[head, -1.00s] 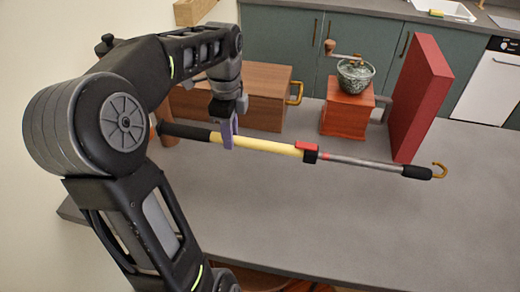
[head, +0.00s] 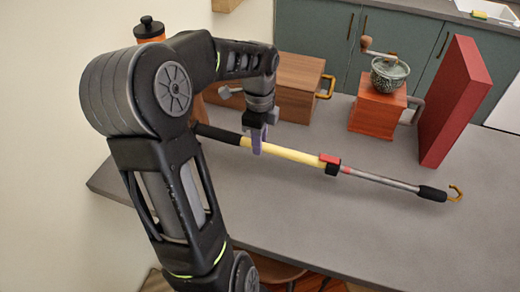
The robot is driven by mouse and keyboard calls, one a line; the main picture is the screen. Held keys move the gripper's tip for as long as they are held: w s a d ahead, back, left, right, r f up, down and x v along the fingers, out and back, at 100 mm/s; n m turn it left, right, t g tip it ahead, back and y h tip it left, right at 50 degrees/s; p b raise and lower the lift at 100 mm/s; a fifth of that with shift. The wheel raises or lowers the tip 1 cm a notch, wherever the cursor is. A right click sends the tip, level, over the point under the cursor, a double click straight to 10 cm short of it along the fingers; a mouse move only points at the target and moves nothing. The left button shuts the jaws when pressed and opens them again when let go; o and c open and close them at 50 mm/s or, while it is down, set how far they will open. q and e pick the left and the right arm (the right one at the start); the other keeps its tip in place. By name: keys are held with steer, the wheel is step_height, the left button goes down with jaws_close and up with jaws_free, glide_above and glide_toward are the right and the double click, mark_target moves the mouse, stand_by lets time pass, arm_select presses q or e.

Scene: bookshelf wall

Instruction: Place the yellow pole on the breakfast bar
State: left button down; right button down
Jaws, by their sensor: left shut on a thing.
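The yellow pole (head: 295,154) is a long rod with a yellow middle, black grip sections, a red clamp, a grey shaft and a hooked tip at the right. It lies slanted over the grey breakfast bar (head: 300,215). I cannot tell whether it touches the top. My left gripper (head: 257,143) comes from above and is shut on the pole's yellow part near its left end. The pole's far left end is hidden behind my arm. My right gripper does not show.
A wooden box (head: 297,85) with a brass handle, a red coffee grinder (head: 378,108) and an upright red book-like block (head: 455,100) stand along the back. An orange bottle (head: 149,32) shows behind my arm. The bar's front and middle are clear.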

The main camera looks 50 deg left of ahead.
arm_select(q)
steer(key=shift+f, duration=1.85)
steer(key=c, duration=1.2)
jaws_free()
steer(key=shift+c, duration=0.2)
steer(key=shift+o, duration=0.2)
steer(key=shift+r, duration=0.15)
step_height(320, 180, up, 12)
steer(key=shift+f, duration=0.1)
steer(key=shift+f, duration=0.1)
